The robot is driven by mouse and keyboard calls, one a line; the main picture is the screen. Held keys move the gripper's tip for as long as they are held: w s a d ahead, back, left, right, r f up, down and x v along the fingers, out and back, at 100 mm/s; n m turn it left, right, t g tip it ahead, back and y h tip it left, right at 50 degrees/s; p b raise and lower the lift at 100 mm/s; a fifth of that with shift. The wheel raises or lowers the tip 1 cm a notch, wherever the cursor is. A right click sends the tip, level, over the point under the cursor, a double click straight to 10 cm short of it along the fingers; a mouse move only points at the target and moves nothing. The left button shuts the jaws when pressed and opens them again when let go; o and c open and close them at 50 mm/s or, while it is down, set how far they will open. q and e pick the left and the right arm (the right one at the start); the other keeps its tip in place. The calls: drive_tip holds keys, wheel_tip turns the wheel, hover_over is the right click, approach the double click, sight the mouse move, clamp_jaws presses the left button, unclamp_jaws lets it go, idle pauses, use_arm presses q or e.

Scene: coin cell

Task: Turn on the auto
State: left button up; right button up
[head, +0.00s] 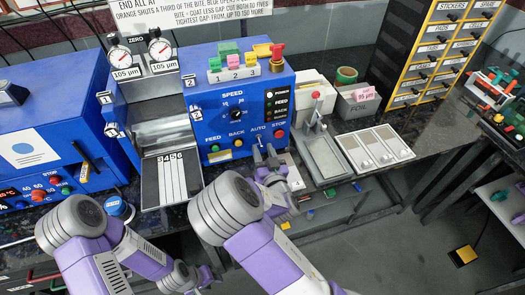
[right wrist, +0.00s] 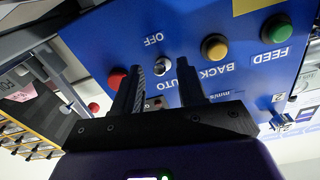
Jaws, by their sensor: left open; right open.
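The AUTO switch (head: 258,138) is a small metal toggle on the blue machine's front panel (head: 212,133), below the AUTO label. In the right wrist view the toggle (right wrist: 162,66) shows upside down between the words OFF and AUTO. Which way its lever leans is too small to tell. My right gripper (head: 264,153) is open in front of the panel, its two dark fingers on either side of the toggle as seen from the wrist. Contact cannot be told. My left gripper (head: 205,278) is open and empty, low at the front, away from the machine.
Beside the toggle are a red STOP button (head: 279,134), a yellow BACK button (right wrist: 214,47) and a green FEED button (right wrist: 276,28). A grey press stand (head: 322,150) stands right of the machine. A white three-part tray (head: 373,147) lies further right.

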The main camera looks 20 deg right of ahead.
drive_tip(key=shift+w, duration=0.55)
clamp_jaws()
